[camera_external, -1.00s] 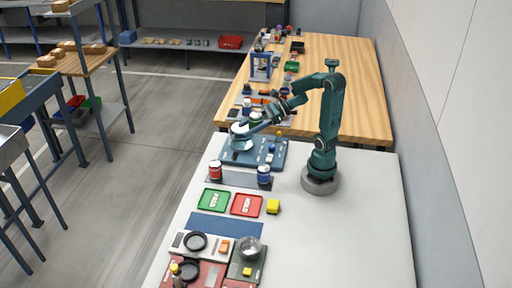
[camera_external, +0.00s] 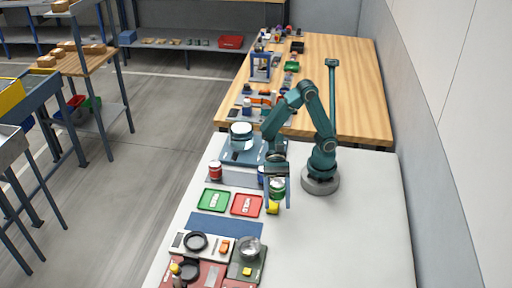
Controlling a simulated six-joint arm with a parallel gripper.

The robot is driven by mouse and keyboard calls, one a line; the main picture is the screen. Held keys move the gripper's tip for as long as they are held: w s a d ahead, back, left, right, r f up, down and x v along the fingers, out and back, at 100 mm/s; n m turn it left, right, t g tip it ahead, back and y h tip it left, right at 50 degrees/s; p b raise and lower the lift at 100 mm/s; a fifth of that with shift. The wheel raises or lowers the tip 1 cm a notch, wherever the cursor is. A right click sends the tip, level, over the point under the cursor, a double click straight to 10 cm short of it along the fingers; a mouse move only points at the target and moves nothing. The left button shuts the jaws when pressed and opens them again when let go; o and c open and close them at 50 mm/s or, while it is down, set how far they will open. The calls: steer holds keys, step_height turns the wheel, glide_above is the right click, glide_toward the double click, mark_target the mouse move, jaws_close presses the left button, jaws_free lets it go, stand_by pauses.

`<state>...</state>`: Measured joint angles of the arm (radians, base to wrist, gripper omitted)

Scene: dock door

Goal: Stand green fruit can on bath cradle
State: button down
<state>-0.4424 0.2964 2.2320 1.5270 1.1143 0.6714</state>
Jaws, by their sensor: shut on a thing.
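The green fruit can (camera_external: 277,184), with a pale band, is between the fingers of my gripper (camera_external: 278,195). I cannot tell whether the can touches the table. The blue bath unit (camera_external: 228,157) stands at the back of the white table. A round white and blue drum-like part (camera_external: 241,136) sits on its left end. The cradle itself is not clear at this size; my arm hides the unit's right end.
A red can (camera_external: 215,171) stands in front of the bath, and a blue can (camera_external: 261,171) is partly hidden by my gripper. The table's right side is clear.

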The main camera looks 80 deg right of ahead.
steer(key=s+a+f+n+g+h, duration=0.1)
steer(key=s+f+n+g+h, duration=0.15)
steer(key=s, duration=0.45)
steer(key=s+a+f+n+g+h, duration=0.1)
steer(key=s+a+n+g, duration=0.2)
steer(key=s, duration=0.5)
glide_above(284, 249)
steer(key=shift+g+y, duration=0.25)
steer(key=shift+g, duration=0.1)
step_height(284, 249, down, 6)
steer(key=shift+d+f, duration=0.1)
steer(key=shift+f, duration=2.1)
steer(key=shift+f, duration=0.1)
steer(key=shift+c, duration=0.5)
jaws_free()
